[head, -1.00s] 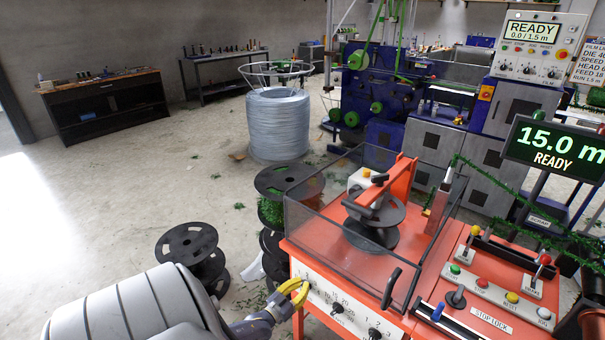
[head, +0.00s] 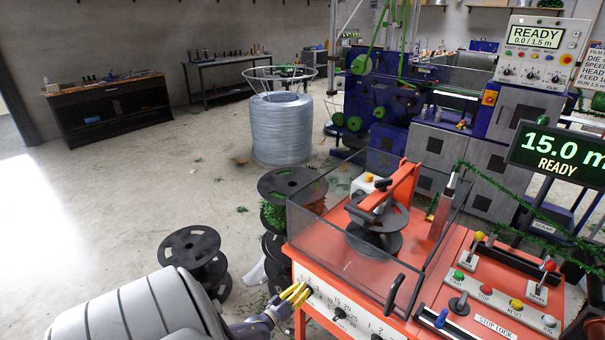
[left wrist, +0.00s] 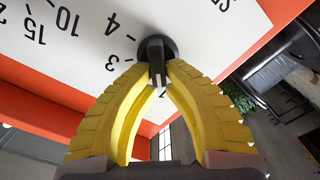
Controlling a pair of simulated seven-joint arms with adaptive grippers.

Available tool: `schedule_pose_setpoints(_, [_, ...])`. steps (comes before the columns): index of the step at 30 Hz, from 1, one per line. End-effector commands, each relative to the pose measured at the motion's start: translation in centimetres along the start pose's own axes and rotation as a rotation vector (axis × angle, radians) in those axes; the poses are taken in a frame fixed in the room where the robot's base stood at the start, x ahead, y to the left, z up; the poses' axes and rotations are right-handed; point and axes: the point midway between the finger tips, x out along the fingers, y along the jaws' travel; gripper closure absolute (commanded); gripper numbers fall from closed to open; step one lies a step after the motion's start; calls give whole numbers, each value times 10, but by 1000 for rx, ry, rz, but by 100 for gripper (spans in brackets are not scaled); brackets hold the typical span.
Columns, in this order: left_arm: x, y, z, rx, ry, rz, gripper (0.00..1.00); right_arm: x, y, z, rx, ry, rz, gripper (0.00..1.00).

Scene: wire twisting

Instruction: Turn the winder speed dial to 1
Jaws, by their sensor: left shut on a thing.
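The winder's white front panel (head: 350,315) carries several dark dials with printed numbers. My left gripper (left wrist: 157,70), with yellow ribbed fingers, is shut on the black knob of the leftmost dial (left wrist: 154,46). In the left wrist view the fingertips press the knob from both sides, and the numbers 3 and 4 show beside it. A pale mark shows low on the knob between the fingers; I cannot tell which number it points to. In the head view the left gripper (head: 297,293) reaches the panel's left end and covers most of this dial. My right gripper is not in view.
A second dial (head: 340,313) sits to the right on the same panel. Above it are a clear guard box (head: 340,235) and a black handle (head: 393,293). Black spools (head: 190,248) stand on the floor left of the winder. A display (head: 553,153) reads 15.0 m READY.

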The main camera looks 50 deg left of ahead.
Motion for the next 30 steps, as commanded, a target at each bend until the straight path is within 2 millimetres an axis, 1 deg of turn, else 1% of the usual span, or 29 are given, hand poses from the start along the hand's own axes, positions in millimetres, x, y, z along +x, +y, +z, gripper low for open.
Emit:
schedule_pose_setpoints(7, [1, -1, 0, -53, 1, 0, 100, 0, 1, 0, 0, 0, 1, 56])
schedule_pose_setpoints(20, [1, -1, -1, -62, 1, 0, 100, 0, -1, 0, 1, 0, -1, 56])
schedule_pose_setpoints(21, [1, -1, 0, -62, 1, 0, 86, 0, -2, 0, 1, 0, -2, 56])
schedule_pose_setpoints(24, [1, -1, 0, -62, 1, 0, 74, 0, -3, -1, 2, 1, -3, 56])
schedule_pose_setpoints(27, [0, -1, 0, -62, 1, 0, 65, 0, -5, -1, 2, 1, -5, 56])
schedule_pose_setpoints(30, [0, -1, 0, -62, 0, 0, 65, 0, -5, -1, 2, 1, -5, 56])
